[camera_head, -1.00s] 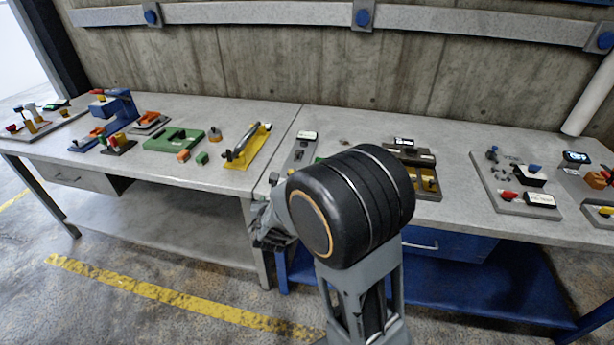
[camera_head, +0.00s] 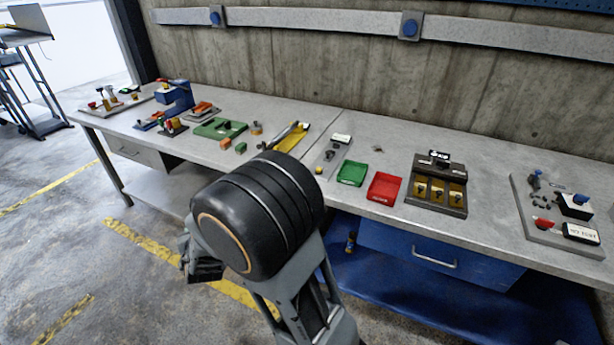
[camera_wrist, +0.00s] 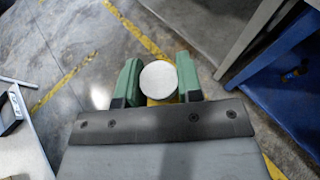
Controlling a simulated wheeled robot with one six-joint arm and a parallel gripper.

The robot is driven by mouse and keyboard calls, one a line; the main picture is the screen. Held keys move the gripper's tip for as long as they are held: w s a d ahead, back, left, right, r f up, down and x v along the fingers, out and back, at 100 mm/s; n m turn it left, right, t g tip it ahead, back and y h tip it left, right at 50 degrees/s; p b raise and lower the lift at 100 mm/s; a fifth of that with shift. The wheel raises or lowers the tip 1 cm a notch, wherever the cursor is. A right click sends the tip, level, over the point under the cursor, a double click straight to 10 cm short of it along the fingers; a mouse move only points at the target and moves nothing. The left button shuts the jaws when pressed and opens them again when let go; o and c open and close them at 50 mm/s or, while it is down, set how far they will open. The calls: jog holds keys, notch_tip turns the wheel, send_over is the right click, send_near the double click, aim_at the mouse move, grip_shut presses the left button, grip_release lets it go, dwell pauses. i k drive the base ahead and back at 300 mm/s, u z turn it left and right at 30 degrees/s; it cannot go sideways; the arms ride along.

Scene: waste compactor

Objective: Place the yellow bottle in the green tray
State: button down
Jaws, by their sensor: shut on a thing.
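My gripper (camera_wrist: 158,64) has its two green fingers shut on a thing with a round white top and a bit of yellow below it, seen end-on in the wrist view. It looks like the yellow bottle (camera_wrist: 159,80). The gripper is over the floor, apart from the tables. In the head view the gripper (camera_head: 203,264) is at the lower left of my arm, and the bottle is not clearly seen there. The green tray (camera_head: 352,173) lies on the right-hand table, to the right of and beyond my arm. It looks empty.
A red tray (camera_head: 384,188) lies right beside the green tray. A dark box with yellow compartments (camera_head: 437,185) stands further right. A grey board (camera_head: 330,157) lies left of the green tray.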

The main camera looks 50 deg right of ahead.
aim_at(353, 175)
jog(key=u, duration=1.9)
jog(key=k, duration=0.9)
jog(key=z, duration=1.85)
jog(key=i, duration=1)
